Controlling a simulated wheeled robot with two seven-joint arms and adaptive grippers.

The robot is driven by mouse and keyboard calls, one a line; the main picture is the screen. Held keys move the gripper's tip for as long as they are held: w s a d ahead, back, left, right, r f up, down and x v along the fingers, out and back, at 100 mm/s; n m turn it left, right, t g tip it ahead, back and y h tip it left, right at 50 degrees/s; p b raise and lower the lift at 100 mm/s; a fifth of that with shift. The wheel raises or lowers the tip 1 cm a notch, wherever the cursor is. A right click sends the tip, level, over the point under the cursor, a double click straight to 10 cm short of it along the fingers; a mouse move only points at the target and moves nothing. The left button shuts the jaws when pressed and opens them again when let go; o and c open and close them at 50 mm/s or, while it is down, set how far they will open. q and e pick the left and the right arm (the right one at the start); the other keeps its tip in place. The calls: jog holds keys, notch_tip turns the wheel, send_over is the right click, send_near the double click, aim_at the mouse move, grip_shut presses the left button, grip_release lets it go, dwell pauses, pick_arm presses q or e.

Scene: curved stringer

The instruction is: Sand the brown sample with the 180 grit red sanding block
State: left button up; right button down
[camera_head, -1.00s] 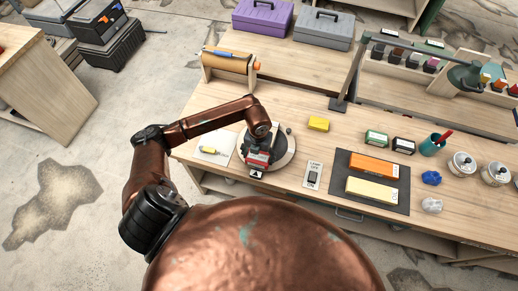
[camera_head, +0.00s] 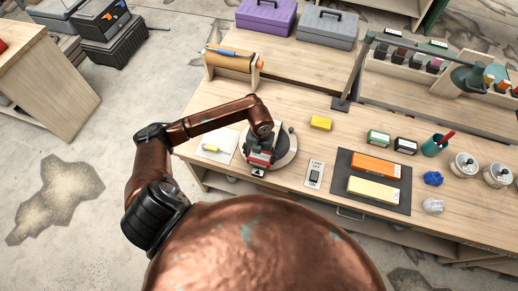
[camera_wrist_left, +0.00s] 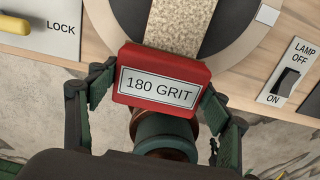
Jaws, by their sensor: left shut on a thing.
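The red sanding block (camera_wrist_left: 162,82), labelled "180 GRIT", is held between the fingers of my left gripper (camera_wrist_left: 158,100). In the head view, my left gripper (camera_head: 261,150) and the red block (camera_head: 260,158) are over the front part of a round pale disc (camera_head: 288,148) on the bench. I cannot tell whether the block touches the disc, and no brown sample can be clearly told apart. My right gripper is out of view.
A lamp switch plate (camera_head: 314,174) is right of the disc. A dark mat (camera_head: 343,168) with orange and yellow blocks lies farther right. The bench's front edge is close below the gripper.

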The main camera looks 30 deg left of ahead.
pick_arm(q)
jog(key=r, duration=0.1)
jog(key=r+p, duration=0.1)
jog(key=r, duration=0.1)
jog(key=r+p, duration=0.1)
jog(key=shift+w+d+r, duration=0.1)
jog(key=shift+w+r, duration=0.05)
jog(key=shift+w, duration=0.15)
jog(key=shift+s+r, duration=0.1)
jog(key=shift+r, duration=0.3)
jog(key=shift+r+p, duration=0.65)
jog(key=shift+r, duration=0.15)
jog(key=shift+r+p, duration=0.3)
jog(key=shift+r, duration=0.35)
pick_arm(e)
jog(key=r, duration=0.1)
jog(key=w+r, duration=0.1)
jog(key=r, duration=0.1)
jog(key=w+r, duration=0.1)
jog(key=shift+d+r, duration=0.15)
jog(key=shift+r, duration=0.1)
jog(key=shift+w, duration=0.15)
